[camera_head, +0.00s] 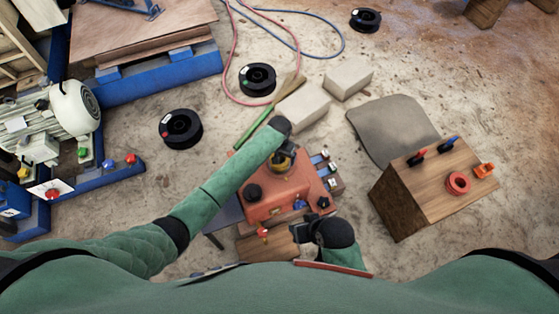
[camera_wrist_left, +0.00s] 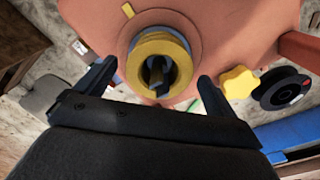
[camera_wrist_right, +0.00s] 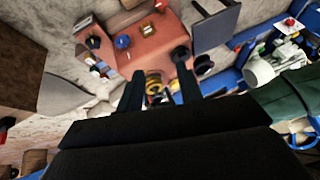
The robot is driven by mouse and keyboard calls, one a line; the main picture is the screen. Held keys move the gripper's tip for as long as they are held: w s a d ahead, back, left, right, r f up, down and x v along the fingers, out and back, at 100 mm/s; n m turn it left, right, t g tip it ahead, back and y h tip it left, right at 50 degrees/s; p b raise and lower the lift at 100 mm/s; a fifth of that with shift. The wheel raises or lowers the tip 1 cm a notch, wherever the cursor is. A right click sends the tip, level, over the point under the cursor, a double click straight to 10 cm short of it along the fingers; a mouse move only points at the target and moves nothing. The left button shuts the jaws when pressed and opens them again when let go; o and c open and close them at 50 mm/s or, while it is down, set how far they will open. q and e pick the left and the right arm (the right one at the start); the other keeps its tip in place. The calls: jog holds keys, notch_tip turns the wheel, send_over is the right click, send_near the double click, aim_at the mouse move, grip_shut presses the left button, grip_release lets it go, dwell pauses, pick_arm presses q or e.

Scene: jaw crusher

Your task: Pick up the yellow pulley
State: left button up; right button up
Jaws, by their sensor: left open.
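The yellow pulley (camera_wrist_left: 158,45) is a ring around a dark shaft on the orange-red machine (camera_wrist_left: 245,30). In the head view the pulley (camera_head: 281,165) shows partly beneath my left gripper (camera_head: 284,150). In the left wrist view my left gripper (camera_wrist_left: 157,72) is open, with one finger on each side of the pulley and visible gaps to both. My right gripper (camera_head: 304,232) is near the machine's front edge. In the right wrist view my right gripper (camera_wrist_right: 158,75) is open and empty, and the pulley (camera_wrist_right: 153,80) appears between its fingers, farther off.
A wooden box (camera_head: 405,205) with red fittings stands right of the machine. Black spools (camera_head: 180,129), pale blocks (camera_head: 348,77) and hoses (camera_head: 235,60) lie on the floor. A motor (camera_head: 60,120) stands left.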

pick_arm(q)
jog(key=shift+f, duration=1.25)
jog(key=c, duration=1.6)
jog(key=shift+o, duration=0.2)
jog(key=shift+r, duration=0.15)
